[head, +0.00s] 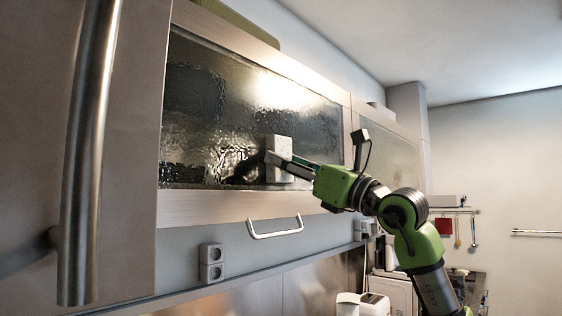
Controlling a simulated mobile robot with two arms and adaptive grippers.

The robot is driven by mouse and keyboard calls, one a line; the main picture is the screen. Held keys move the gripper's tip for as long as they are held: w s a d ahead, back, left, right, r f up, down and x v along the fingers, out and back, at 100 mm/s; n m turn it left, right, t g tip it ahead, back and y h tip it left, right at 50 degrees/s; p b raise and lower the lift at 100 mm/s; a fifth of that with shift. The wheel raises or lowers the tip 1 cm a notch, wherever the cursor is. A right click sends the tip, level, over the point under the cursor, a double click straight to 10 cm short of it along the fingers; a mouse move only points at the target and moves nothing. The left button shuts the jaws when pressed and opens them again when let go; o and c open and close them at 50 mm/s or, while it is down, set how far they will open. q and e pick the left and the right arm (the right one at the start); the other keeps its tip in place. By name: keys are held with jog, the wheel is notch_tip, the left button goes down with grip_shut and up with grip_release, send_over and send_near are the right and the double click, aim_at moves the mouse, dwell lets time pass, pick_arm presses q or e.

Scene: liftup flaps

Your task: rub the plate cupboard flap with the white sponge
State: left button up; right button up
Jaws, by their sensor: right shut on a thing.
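The cupboard flap (215,110) is a wide panel of dark textured glass in a light frame, and it is shut. A white handle (275,228) sits at its lower edge. My right gripper (284,164) is shut on the white sponge (279,146), a pale upright block. The sponge is at the lower middle of the glass and appears to be against it, though exact contact is hard to tell. The gripper's fingers reach in from the right and partly cover the sponge. My left gripper is not in view.
A tall cabinet door (130,120) with a long metal handle (90,150) stands close at the left. A second glass flap (390,165) is to the right, behind my right arm. A socket (212,262) is on the wall below. White appliances (362,304) stand low at the right.

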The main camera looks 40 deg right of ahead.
aim_at(252, 153)
jog(key=shift+d+p, duration=0.5)
jog(key=shift+d, duration=3.4)
jog(key=shift+s+a, duration=0.1)
jog(key=shift+a, duration=5.45)
jog(key=shift+s+a+p, duration=0.2)
jog(key=shift+a+p, duration=0.3)
jog(key=shift+a, duration=1.3)
jog(key=shift+s+d+f+b, duration=0.1)
jog(key=shift+s+b, duration=0.25)
jog(key=shift+s+d+b, duration=0.2)
jog(key=shift+s+b, duration=0.7)
jog(key=shift+s, duration=1.7)
